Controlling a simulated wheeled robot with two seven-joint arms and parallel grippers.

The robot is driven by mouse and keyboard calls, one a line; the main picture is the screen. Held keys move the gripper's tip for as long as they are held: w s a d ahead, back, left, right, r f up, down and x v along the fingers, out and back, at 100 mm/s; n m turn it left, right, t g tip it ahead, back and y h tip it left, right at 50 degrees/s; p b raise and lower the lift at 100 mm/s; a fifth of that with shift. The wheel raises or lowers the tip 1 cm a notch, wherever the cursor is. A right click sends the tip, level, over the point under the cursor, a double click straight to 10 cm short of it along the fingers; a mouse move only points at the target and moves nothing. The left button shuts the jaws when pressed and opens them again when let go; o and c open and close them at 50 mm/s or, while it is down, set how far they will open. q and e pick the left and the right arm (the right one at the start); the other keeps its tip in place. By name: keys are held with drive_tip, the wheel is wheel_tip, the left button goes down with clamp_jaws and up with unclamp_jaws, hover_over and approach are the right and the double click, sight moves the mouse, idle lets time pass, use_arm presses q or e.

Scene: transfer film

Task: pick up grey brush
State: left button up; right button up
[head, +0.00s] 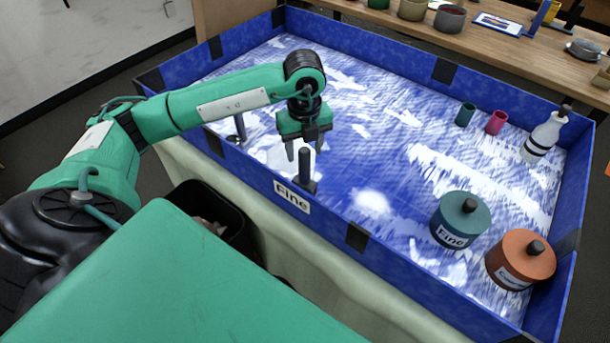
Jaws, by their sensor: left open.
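A dark grey upright handle (305,165), which looks like the grey brush, stands inside the near wall of the blue-walled tray (335,218), by the "Fine" label. Its lower end is partly hidden by the wall. My left gripper (305,153) points down above the tray, open, with its fingertips at the top of this handle. I cannot tell whether the handle's top is between the fingers or just behind them. A second dark upright piece (240,127) stands to the left, partly hidden by my arm. My right gripper is not in view.
In the tray stand a teal "Fine" pot (460,220), an orange pot (521,259), a white bottle (543,138), and small teal (465,114) and pink (496,122) cups. A wooden bench (420,35) with bowls lies behind. A black bin (215,212) is below the near wall.

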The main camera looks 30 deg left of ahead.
sight(304, 160)
use_arm(q)
drive_tip(key=f, duration=0.2)
drive_tip(key=f+p, duration=0.1)
drive_tip(key=f, duration=0.1)
drive_tip(key=shift+w+a+f, duration=0.1)
drive_tip(key=shift+w+a, duration=0.15)
drive_tip(key=shift+f, duration=0.55)
drive_tip(key=c, duration=1)
drive_tip(key=shift+c, duration=0.3)
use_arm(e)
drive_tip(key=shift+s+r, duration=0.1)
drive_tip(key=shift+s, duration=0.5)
use_arm(q)
drive_tip(key=shift+r, duration=0.1)
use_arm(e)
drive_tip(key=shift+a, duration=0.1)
